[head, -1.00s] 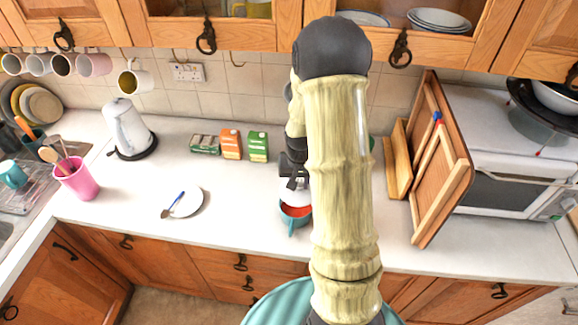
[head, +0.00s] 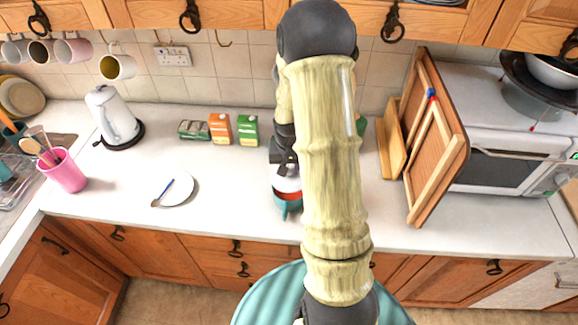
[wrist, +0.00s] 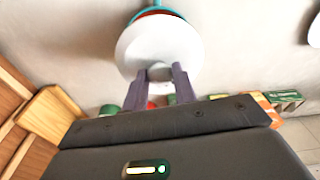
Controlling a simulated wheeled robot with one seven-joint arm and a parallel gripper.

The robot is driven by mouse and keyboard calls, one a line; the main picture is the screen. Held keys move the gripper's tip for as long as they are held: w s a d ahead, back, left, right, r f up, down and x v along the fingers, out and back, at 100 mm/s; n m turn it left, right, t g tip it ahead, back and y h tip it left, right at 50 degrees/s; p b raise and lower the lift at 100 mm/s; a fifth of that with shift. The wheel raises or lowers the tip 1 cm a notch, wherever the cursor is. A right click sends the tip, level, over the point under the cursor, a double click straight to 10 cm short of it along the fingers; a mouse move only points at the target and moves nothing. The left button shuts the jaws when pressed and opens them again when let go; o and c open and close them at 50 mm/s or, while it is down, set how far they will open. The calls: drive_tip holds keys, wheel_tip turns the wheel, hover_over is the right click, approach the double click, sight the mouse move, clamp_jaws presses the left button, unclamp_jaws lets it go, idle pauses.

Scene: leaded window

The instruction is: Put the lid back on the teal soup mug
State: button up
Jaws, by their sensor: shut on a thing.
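The teal mug (head: 288,207) stands on the white counter, with red soup showing inside its rim. My gripper (head: 286,169) is over the mug and shut on the white lid (head: 286,184). In the wrist view my gripper (wrist: 161,76) has its two fingers closed on the small knob of the lid (wrist: 158,48). The lid covers most of the mug in that view; only the teal rim and some red (wrist: 155,12) show past its edge. In the head view red soup shows below the lid, so the lid is not seated on the rim. My arm hides part of this area.
A white plate (head: 184,190) with a blue-handled utensil lies left of the mug. Small cartons (head: 247,130) and a kettle (head: 115,118) stand behind. Wooden boards (head: 437,150) lean at right by a white oven (head: 500,168). Counter between plate and mug is clear.

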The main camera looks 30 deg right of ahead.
sight(289, 176)
drive_tip(key=shift+f+b, duration=1.15)
drive_tip(key=shift+f, duration=0.7)
drive_tip(key=shift+s+d+r, duration=0.1)
drive_tip(key=shift+s, duration=0.15)
drive_tip(key=shift+w+f, duration=0.2)
idle(0.9)
drive_tip(key=o, duration=1.5)
